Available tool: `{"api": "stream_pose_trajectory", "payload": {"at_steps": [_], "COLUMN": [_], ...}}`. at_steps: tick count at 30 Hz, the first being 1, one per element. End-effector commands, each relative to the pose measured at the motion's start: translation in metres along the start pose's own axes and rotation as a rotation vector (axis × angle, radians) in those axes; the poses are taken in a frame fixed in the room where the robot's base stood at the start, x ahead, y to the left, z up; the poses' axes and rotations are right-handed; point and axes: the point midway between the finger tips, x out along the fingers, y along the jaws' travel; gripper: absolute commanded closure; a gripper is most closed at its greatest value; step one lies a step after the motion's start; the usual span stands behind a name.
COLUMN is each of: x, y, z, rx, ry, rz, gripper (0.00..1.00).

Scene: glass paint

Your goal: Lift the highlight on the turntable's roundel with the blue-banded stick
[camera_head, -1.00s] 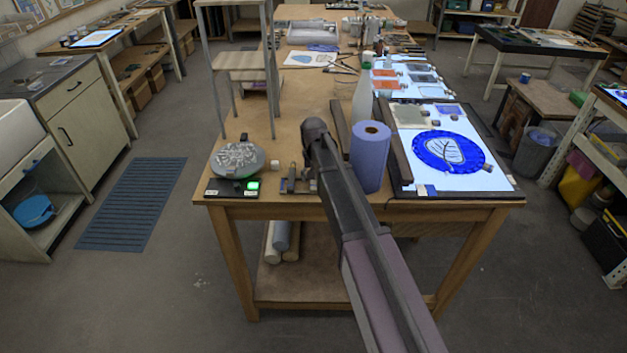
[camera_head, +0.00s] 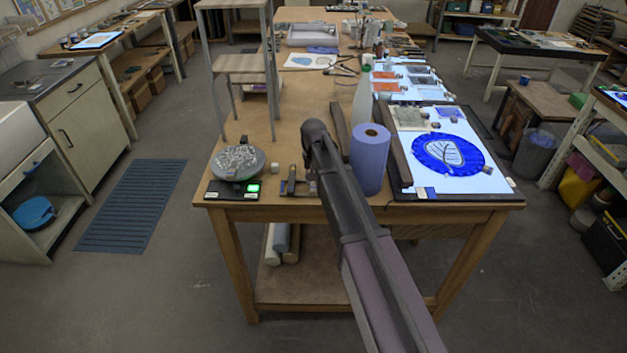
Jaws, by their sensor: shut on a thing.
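The turntable (camera_head: 220,173) stands at the table's front left. A round grey, patterned piece (camera_head: 238,158) lies on it, likely the roundel; its highlight is too small to make out. My dark arm (camera_head: 350,225) reaches up over the table's front edge, its far joint (camera_head: 315,130) to the right of the turntable. My gripper is hidden behind the arm, so neither its jaws nor what they hold shows. I cannot make out the blue-banded stick. A small metal and brass-coloured fitting (camera_head: 292,182) stands on the table just left of my arm.
A small white block (camera_head: 276,168) and a black box with a green light (camera_head: 253,188) sit by the turntable. A blue paper roll (camera_head: 370,165), a pale bottle (camera_head: 362,98) and a light panel with a blue leaf roundel (camera_head: 447,154) are right of my arm. A shelf stand (camera_head: 240,63) rises behind.

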Motion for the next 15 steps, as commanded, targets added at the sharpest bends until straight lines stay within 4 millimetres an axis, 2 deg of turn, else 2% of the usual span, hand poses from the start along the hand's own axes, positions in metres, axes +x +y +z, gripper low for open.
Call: {"api": "stream_pose_trajectory", "payload": {"at_steps": [14, 15], "x": [-0.038, -0.034], "y": [0.0, 0.004], "z": [0.0, 0.015], "rx": [0.0, 0.0], "ry": [0.0, 0.0], "rz": [0.0, 0.0], "gripper": [1.0, 1.0]}}
